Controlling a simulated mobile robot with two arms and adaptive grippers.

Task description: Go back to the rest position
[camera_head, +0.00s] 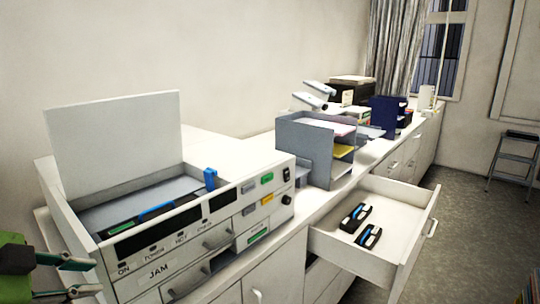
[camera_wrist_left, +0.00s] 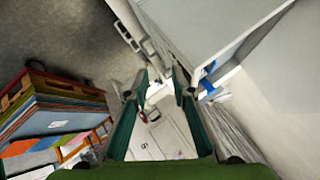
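My left gripper (camera_head: 95,277) is at the lower left of the head view, in front of the left end of a white machine. Its two fingers are apart with nothing between them. In the left wrist view the gripper (camera_wrist_left: 160,85) also shows open and empty, its dark green fingers spread. My right gripper is not in view.
The white machine (camera_head: 205,238), labelled JAM, stands on the counter with its lid raised. A grey paper organiser (camera_head: 305,150) stands behind. Coloured boards (camera_wrist_left: 50,118) stand at left in the wrist view.

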